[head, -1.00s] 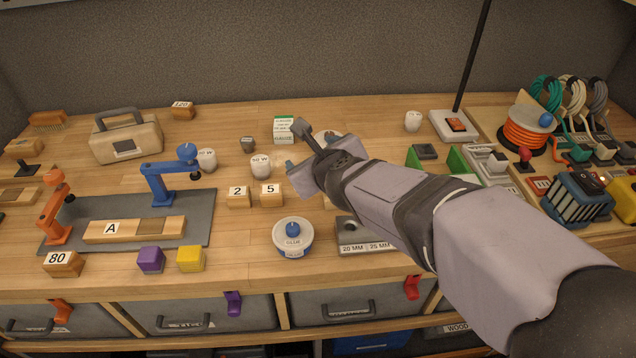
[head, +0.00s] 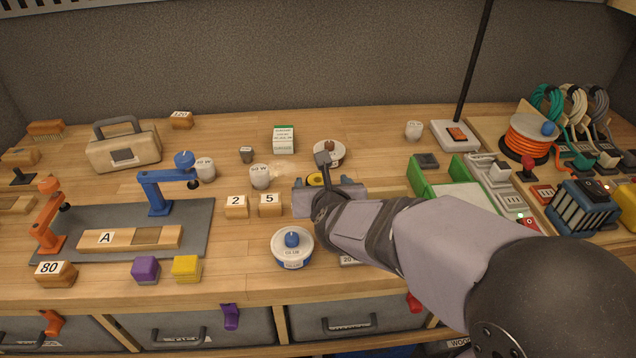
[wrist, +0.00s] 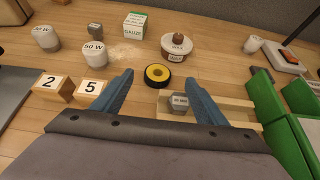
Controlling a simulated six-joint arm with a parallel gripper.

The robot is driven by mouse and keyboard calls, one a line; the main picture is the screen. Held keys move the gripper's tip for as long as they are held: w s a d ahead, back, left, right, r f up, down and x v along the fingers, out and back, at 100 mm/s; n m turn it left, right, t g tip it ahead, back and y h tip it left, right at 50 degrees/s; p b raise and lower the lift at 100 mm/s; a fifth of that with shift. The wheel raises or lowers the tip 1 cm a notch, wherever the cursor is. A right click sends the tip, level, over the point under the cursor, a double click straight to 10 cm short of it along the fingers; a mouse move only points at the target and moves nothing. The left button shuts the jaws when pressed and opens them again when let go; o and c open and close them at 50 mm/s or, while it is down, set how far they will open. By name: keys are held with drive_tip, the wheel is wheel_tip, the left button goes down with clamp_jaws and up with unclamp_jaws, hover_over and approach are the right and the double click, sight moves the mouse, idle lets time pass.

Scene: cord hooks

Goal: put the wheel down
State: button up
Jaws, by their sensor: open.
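In the head view only part of the yellow wheel (head: 315,179) shows, past my gripper (head: 325,185). In the wrist view my gripper (wrist: 158,79) has its two blue fingers spread wide. The wheel lies between the fingertip lines, with a gap on both sides, and neither finger visibly touches it. Nothing is held between the fingers.
A wooden tray with a grey weight (wrist: 179,102) is just right of the wheel. A round brown-topped tin (wrist: 177,47) stands behind it. Green blocks (wrist: 267,105) stand right.

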drive_tip(key=shift+s+f, duration=0.1)
drive_tip(key=shift+f, duration=0.85)
drive_tip(key=shift+w+f, duration=0.5)
drive_tip(key=shift+f, duration=0.05)
drive_tip(key=shift+w+f, duration=0.2)
drive_tip(key=shift+w, duration=0.15)
drive_tip(key=shift+p+x, duration=0.55)
drive_tip(key=shift+x, duration=1.85)
drive_tip(key=c, duration=1.2)
drive_tip(key=shift+c, duration=0.2)
wheel_tip(320, 180, up, 11)
drive_tip(key=p, duration=0.3)
drive_tip(key=shift+w, duration=0.35)
